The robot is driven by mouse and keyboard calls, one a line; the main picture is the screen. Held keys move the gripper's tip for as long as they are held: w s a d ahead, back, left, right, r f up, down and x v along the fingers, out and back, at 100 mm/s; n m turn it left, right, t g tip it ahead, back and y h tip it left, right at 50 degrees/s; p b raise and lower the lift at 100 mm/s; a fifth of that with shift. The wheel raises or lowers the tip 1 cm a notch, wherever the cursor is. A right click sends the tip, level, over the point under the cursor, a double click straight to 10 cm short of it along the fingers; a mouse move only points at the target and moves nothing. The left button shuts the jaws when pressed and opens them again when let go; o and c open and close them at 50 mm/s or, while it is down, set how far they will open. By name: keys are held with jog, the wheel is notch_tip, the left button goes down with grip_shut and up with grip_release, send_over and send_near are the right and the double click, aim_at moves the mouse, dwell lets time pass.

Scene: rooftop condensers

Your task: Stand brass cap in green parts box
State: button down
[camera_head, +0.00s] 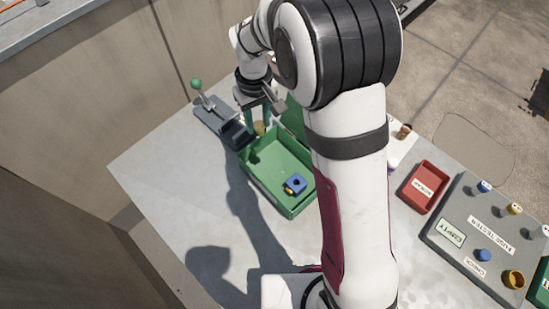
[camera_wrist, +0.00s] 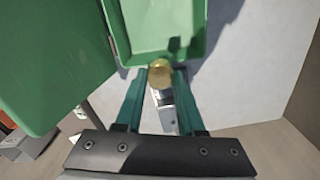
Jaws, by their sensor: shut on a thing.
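My gripper (camera_head: 262,122) is shut on the brass cap (camera_head: 260,128), which sits between the teal fingertips. In the wrist view, my gripper (camera_wrist: 160,82) shows the cap's round golden face (camera_wrist: 160,70) at the tips. The cap is at the green parts box's end wall; I cannot tell whether it touches the wall. The open green parts box (camera_head: 262,191) stands on the grey table, and its wall also shows in the wrist view (camera_wrist: 120,48). A blue block (camera_head: 295,183) with a yellow part lies inside, towards the near right end.
A lever fixture with a green knob (camera_head: 197,84) stands just left of the box. A raised green panel (camera_head: 297,118) is behind it. At right are a red tray (camera_head: 425,187) and a grey test board (camera_head: 455,252) with several caps. The table (camera_head: 165,165) left of the box is clear.

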aim_at(271, 163)
jog(key=s+d+f, duration=0.1)
jog(key=f, duration=0.2)
jog(key=s+d+f, duration=0.1)
jog(key=f, duration=0.3)
jog(key=s+f, duration=0.1)
jog(key=f, duration=0.2)
jog(key=shift+s+d+f, duration=0.25)
jog(key=shift+s+d, duration=0.1)
jog(key=shift+d, duration=0.05)
jog(key=c, duration=0.5)
grip_release()
jog(key=shift+f, duration=0.1)
